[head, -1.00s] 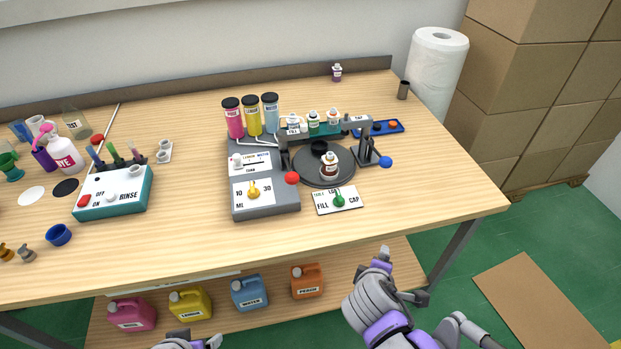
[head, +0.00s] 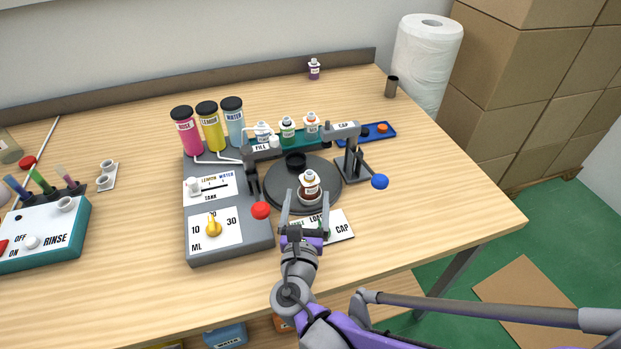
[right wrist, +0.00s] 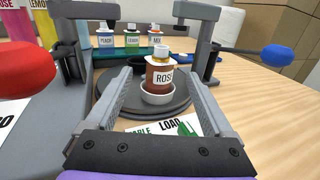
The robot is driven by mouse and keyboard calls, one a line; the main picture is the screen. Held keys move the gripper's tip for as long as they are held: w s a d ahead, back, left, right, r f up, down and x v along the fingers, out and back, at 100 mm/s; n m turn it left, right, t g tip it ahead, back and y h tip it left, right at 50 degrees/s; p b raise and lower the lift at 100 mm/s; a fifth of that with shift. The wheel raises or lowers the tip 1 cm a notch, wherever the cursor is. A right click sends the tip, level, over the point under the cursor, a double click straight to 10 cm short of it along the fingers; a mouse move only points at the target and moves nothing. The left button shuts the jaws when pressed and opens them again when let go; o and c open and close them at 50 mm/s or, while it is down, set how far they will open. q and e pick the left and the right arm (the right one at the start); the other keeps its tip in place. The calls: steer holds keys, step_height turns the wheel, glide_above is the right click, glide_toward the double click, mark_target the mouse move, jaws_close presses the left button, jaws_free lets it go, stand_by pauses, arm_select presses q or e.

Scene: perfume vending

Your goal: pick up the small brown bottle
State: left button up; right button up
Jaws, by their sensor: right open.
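My right gripper (head: 306,203) is open and empty. Its two fingers (right wrist: 160,100) point toward the bottle from the front, one to each side in the picture, with no visible contact. My left gripper is not in view.
The filling machine with a red-knobbed lever (head: 260,210) stands left of the turntable. The capping press with a blue-knobbed lever (head: 380,181) stands right. A "LOAD/CAP" card (head: 340,226) lies under my gripper. Several small bottles stand behind. The table's right side is clear.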

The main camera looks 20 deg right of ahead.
mark_target(309, 188)
steer(key=x, duration=0.3)
steer(key=shift+w+d, duration=0.15)
steer(key=shift+w, duration=0.05)
steer(key=x, duration=0.5)
steer(key=shift+w+d+f+b, duration=0.1)
steer(key=shift+w+f+b, duration=0.2)
steer(key=shift+w+b, duration=0.1)
jaws_close()
